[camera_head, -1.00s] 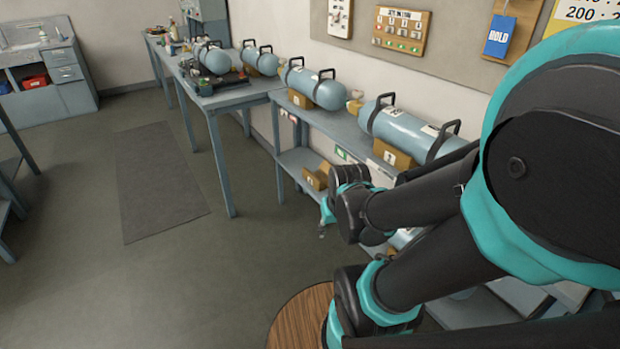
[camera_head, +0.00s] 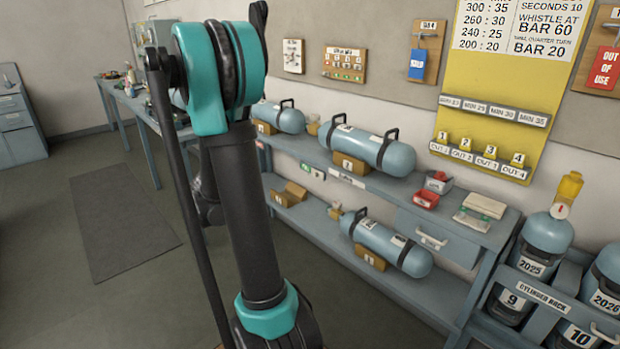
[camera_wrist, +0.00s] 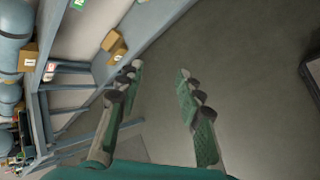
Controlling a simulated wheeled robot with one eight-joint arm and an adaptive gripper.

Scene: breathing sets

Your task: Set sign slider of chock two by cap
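A long blue cylinder (camera_head: 368,148) with black handles lies on the upper shelf in the head view. The wooden chock (camera_head: 349,165) under it bears a number plate, too small to read for sure. A green and white sign strip (camera_head: 311,170) sits on the shelf edge below and left of that chock; its slider position is too small to tell. A green sign (camera_wrist: 78,4) also shows at the top of the wrist view. My gripper (camera_wrist: 155,88) is open and empty, with bare floor behind its fingers. It cannot be made out in the head view.
Another cylinder (camera_head: 385,246) lies on the lower shelf, near an empty chock (camera_head: 290,194). A cylinder rack (camera_head: 540,297) stands at the right. My arm hides part of the left bench.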

